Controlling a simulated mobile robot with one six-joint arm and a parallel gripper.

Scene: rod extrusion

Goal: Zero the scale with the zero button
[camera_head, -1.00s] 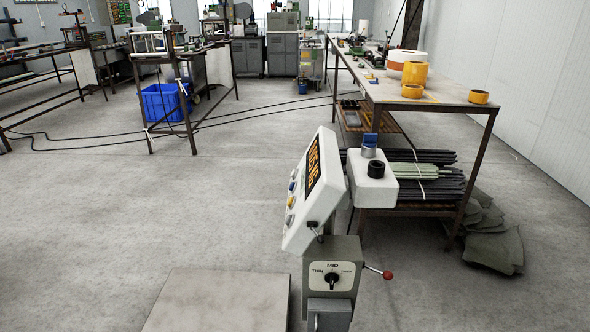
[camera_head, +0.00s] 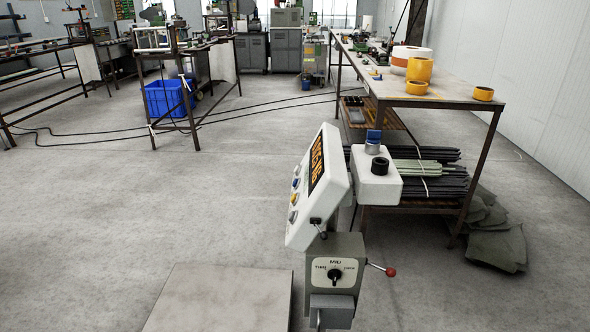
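The scale's white indicator head (camera_head: 325,188) stands on its column in the lower middle of the head view, seen from the side. Its dark display (camera_head: 316,164) shows orange characters, too slanted to read. Several coloured round buttons (camera_head: 295,197) run down the panel's left side; which one is the zero button I cannot tell. The scale's flat platform (camera_head: 218,300) lies on the floor at the lower left of the column. My gripper is not in view.
A grey box (camera_head: 335,272) with a MID dial and a red-knobbed lever (camera_head: 390,271) sits below the head. A workbench (camera_head: 450,92) with tape rolls and rods stands behind at right. Cables (camera_head: 90,134) cross the floor.

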